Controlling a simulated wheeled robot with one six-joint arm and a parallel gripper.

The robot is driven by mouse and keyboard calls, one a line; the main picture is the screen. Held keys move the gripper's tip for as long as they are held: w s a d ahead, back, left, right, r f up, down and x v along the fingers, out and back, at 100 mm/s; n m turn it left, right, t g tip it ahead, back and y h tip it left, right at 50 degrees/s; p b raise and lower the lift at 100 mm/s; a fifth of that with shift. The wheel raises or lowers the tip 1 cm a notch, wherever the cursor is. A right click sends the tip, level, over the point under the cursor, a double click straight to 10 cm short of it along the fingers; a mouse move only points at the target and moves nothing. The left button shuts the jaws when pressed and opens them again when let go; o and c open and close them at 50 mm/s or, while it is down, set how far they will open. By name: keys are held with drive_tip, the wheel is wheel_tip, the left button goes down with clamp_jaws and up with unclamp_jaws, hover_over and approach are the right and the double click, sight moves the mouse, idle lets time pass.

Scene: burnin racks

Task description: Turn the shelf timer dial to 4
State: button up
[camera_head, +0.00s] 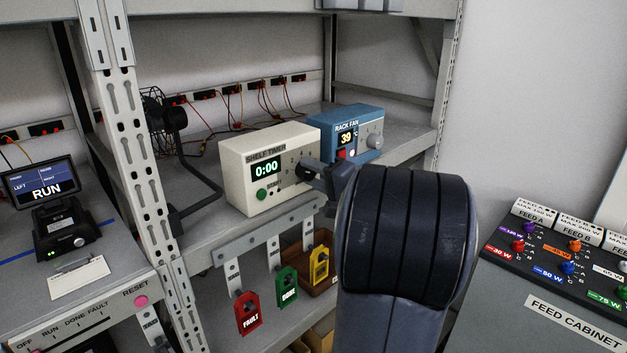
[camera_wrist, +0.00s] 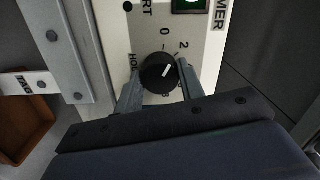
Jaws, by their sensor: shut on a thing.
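The shelf timer (camera_head: 237,165) is a cream box on the rack shelf. Its display reads 0:00, and a green START button (camera_head: 262,194) is on its front. In the wrist view the round black dial (camera_wrist: 153,73) sits between the fingers of my gripper (camera_wrist: 158,82), which is shut on it. The dial's white pointer slants up and right, roughly toward the 2 or just past it. The 0 and 2 marks show, but the 4 mark is hidden by a finger. In the head view my gripper (camera_head: 312,171) covers the dial.
A blue rack fan box (camera_head: 364,121) showing 39 stands right beside the timer. A black fan (camera_head: 165,112) stands to the left. FAULT (camera_head: 248,314), DONE and yellow tags hang below the shelf edge. A feed cabinet (camera_head: 530,250) with coloured knobs is at right.

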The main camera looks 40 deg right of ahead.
drive_tip(key=m+b, duration=0.1)
drive_tip(key=m, duration=0.5)
drive_tip(key=shift+m, duration=0.4)
drive_tip(key=m+h+p, duration=0.1)
drive_tip(key=m, duration=0.4)
drive_tip(key=shift+m+t, duration=0.3)
drive_tip(key=shift+t, duration=0.1)
drive_tip(key=o, duration=1)
drive_tip(key=s+b, duration=0.1)
drive_tip(key=s, duration=0.9)
drive_tip(key=shift+s+d+f+b, duration=0.35)
drive_tip(key=shift+s+d+f, duration=0.05)
drive_tip(key=shift+d+f, duration=0.05)
drive_tip(key=w, duration=0.3)
drive_tip(key=w+p, duration=0.1)
drive_tip(key=w, duration=0.3)
drive_tip(key=w+a, duration=0.1)
drive_tip(key=w, duration=0.2)
drive_tip(key=shift+w+r+p, duration=0.3)
drive_tip(key=shift+w+r, duration=0.1)
